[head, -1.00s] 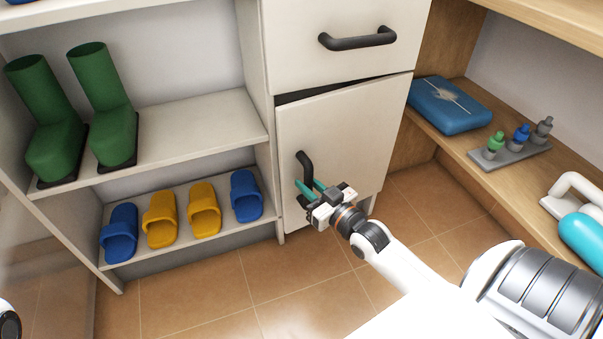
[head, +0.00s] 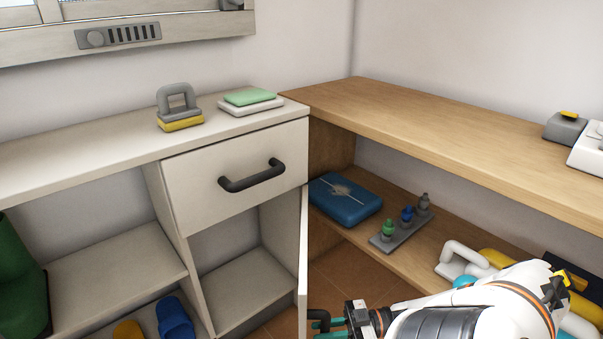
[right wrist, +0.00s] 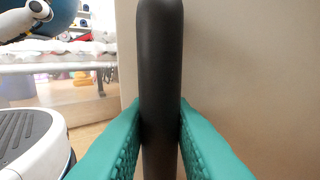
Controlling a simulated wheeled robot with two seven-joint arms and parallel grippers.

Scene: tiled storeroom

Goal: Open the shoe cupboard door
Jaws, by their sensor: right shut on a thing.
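The cream shoe cupboard door (head: 303,265) stands swung wide open, seen almost edge-on in the head view. The cupboard's inside (head: 240,285) is exposed and looks empty. The dark door handle (head: 319,315) is at the bottom of the head view, partly cut off. My right gripper (head: 326,323) is at the handle on the door's right side. In the right wrist view, the teal fingers of the right gripper (right wrist: 160,125) are shut on the upright black handle (right wrist: 161,60), with the door face (right wrist: 245,70) behind. My left gripper is not in view.
A closed drawer (head: 235,180) with a dark handle is above the opening. A wooden shelf unit (head: 440,120) stands close on the right, holding a blue box (head: 345,200) and a grey rack (head: 402,232). Blue and yellow slippers (head: 175,318) lie at lower left.

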